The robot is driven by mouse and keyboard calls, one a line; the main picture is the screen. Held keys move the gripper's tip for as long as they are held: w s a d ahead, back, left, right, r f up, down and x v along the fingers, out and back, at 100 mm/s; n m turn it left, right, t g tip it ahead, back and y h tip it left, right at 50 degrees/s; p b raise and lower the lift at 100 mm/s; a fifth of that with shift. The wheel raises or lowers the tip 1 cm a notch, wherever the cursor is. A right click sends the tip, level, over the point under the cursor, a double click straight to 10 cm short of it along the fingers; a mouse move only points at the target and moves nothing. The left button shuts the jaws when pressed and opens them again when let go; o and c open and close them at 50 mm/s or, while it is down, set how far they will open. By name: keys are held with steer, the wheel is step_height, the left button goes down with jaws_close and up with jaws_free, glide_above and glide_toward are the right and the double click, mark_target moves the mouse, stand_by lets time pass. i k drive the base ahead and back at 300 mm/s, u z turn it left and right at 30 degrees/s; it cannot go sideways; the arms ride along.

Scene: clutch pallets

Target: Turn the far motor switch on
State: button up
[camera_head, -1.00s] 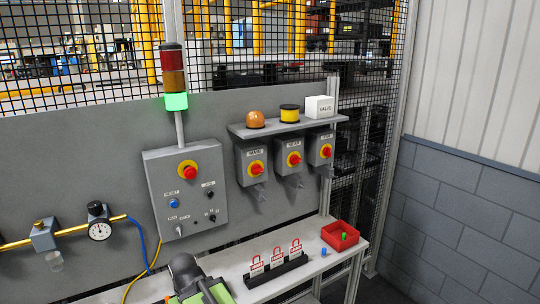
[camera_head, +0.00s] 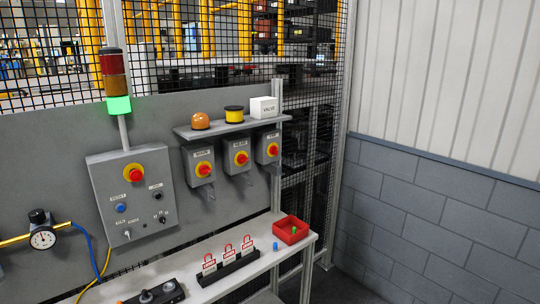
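Three grey switch boxes hang in a row under a small shelf on the grey panel. Each has a red knob on a yellow disc. The left box (camera_head: 190,182), the middle box (camera_head: 228,169) and the far right box (camera_head: 263,159) are seen at an angle. The far right box's red knob (camera_head: 272,150) faces me, but its on or off position is too small to tell. The labels on the boxes are too small to read surely. Grey tabs hang below the boxes. My gripper is not in view.
A control box (camera_head: 101,197) with a red button and a lit green stack light (camera_head: 118,105) stands left. Below, a bench (camera_head: 182,268) bears a black rack (camera_head: 226,268) of red padlocks and a red bin (camera_head: 291,240). A block wall (camera_head: 420,220) closes the right side.

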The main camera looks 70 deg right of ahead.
mark_target(273, 150)
steer(key=u, duration=0.15)
steer(key=k, duration=1.3)
steer(key=z, duration=1)
steer(key=i, duration=1)
steer(key=z, duration=0.05)
